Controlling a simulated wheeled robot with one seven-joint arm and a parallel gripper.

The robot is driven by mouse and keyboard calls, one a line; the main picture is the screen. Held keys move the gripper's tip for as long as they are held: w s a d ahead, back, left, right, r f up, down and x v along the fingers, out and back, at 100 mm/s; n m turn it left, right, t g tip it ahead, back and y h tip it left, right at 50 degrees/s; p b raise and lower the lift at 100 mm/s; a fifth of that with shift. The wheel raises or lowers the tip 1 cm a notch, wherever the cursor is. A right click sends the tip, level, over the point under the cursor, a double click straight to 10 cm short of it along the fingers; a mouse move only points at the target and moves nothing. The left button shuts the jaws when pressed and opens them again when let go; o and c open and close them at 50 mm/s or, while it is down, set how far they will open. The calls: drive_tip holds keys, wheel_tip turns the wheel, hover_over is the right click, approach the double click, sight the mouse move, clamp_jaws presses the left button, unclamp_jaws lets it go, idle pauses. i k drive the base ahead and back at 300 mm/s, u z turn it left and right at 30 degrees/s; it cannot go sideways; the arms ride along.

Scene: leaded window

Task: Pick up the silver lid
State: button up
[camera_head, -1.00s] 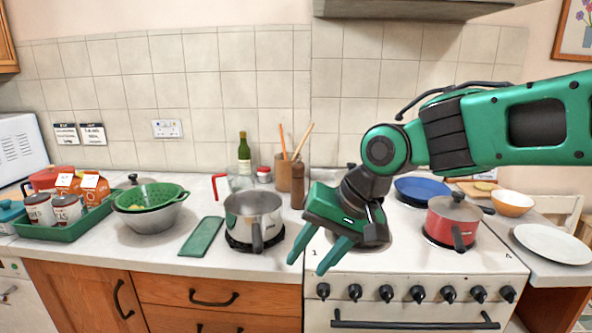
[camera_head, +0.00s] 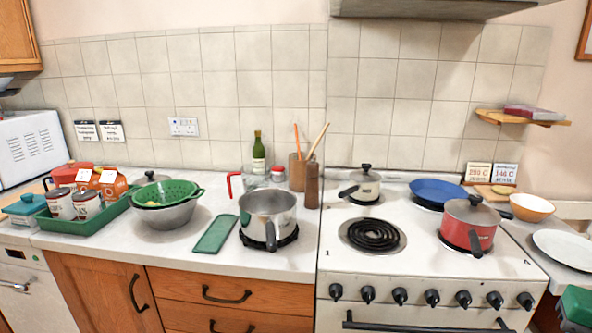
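A silver lid (camera_head: 152,178) with a dark knob lies at the back of the left counter, behind the colander, which hides part of it. An open silver saucepan (camera_head: 268,213) with a dark handle stands on a black trivet right of centre on that counter. A red pot (camera_head: 469,224) and a cream pot (camera_head: 364,187) on the stove wear lids with dark knobs.
A green colander (camera_head: 168,193) sits in a metal bowl (camera_head: 163,216) in front of the lid. A green tray (camera_head: 62,232) with cans and cartons is to the left. A wine bottle (camera_head: 258,154), wooden pot and pepper mill (camera_head: 312,186) stand at the back.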

sight(150, 178)
drive_tip(key=u, duration=1.25)
